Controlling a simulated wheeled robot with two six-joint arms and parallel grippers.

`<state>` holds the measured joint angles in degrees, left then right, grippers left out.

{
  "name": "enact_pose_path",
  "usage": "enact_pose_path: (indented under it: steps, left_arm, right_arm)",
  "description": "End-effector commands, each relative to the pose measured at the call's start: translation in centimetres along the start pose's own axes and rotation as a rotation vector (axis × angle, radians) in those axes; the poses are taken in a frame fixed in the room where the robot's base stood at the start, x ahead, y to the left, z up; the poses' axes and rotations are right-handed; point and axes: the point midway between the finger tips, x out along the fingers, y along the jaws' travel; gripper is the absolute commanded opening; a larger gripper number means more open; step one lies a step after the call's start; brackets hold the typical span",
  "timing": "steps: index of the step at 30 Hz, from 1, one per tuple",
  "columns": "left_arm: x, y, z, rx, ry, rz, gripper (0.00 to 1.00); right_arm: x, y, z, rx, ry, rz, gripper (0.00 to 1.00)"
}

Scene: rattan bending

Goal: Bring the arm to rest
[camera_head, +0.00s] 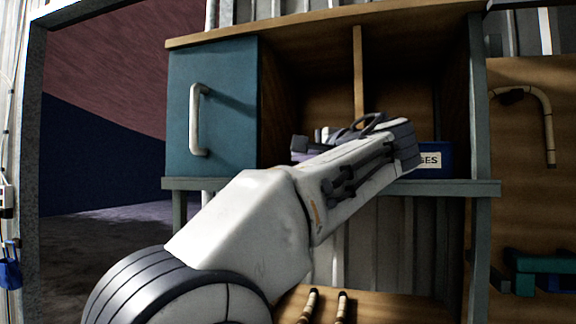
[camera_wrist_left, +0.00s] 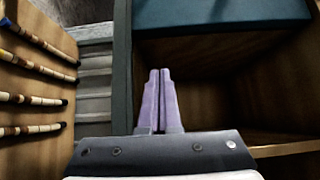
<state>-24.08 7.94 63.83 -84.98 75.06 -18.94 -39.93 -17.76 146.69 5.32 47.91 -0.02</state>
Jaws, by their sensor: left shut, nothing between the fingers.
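My left arm (camera_head: 255,215) reaches up from the bottom left of the head view and crosses in front of a wooden cabinet. My left gripper (camera_head: 304,146) is partly hidden behind its own wrist in the head view. In the left wrist view its two purple fingers (camera_wrist_left: 160,98) are together, with nothing between them. They point toward the open cabinet, close to its edge. My right gripper is not seen in either view.
The cabinet has a teal door (camera_head: 225,110) with a pale handle (camera_head: 197,120). A blue labelled box (camera_head: 434,158) sits on its shelf. Several banded rattan sticks (camera_wrist_left: 32,98) lie on a wooden surface. A bent cane (camera_head: 548,120) hangs at right.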

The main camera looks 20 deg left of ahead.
Motion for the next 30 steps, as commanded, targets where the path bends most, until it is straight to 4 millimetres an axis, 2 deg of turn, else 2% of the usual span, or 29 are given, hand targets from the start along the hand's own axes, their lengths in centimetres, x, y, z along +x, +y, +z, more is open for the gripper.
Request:
enact_pose_path:
  steps: [3,10,11,14,17,19,22,24,26,27,30]
  left_arm:
    - [-1.3,0.0,0.0,-0.001,0.002,0.000,0.00]
    - [-1.9,0.2,-0.1,0.002,0.006,0.008,0.00]
    - [-1.9,0.6,-0.3,0.005,0.014,0.017,0.00]
    - [-2.5,3.5,-1.5,0.021,0.071,0.092,0.00]
    - [-4.0,9.1,-3.2,0.045,0.164,0.237,0.00]
    - [-5.9,14.0,-4.0,0.059,0.230,0.368,0.00]
    - [-9.2,20.9,-4.1,0.070,0.300,0.564,0.00]
    - [-11.9,25.6,-3.5,0.071,0.327,0.702,0.00]
    - [-14.3,29.4,-2.5,0.069,0.339,0.821,0.00]
    - [-16.0,31.8,-1.7,0.067,0.340,0.900,0.00]
    - [-20.5,37.5,1.1,0.050,0.318,1.098,0.00]
  right_arm:
    - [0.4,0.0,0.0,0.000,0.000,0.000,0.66]
    - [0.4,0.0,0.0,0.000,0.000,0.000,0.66]
    - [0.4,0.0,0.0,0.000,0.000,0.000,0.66]
    - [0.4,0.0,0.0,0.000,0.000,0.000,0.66]
    - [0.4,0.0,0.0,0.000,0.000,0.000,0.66]
    - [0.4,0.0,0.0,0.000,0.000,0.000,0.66]
    - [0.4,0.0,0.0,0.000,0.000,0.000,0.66]
    - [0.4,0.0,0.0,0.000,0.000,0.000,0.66]
    - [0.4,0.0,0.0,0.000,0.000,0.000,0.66]
    - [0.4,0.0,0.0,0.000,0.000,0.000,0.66]
    - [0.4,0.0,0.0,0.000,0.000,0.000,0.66]
